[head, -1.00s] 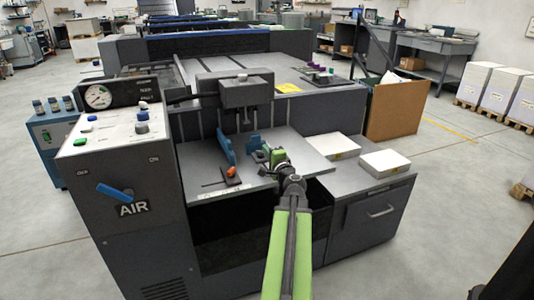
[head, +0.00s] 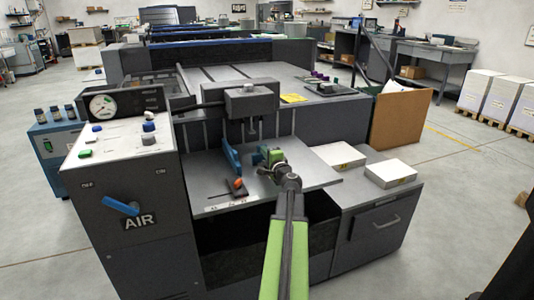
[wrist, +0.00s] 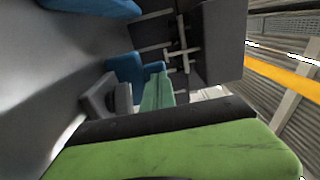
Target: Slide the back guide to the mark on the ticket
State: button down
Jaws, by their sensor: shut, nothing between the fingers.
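A small blue guide (head: 263,150), which I take for the back guide, stands on the grey feed table (head: 210,171) beside my gripper (head: 277,160). A taller blue upright guide (head: 231,159) stands to the left. A white marked strip (head: 225,206) lies along the table's front edge. A yellow paper (head: 293,98), possibly the ticket, lies farther back; its writing is unreadable.
An orange-topped piece (head: 238,185) sits near the front left of the table. A grey overhead unit (head: 252,98) hangs behind the guides. White paper stacks (head: 390,173) stand at right. A control console (head: 125,150) stands at left.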

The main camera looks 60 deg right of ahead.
jog(key=x, duration=0.6)
jog(key=shift+w+d, duration=0.15)
jog(key=shift+d, duration=0.05)
jog(key=shift+r, duration=0.1)
jog(key=v, duration=1.4)
jog(key=shift+a, duration=0.25)
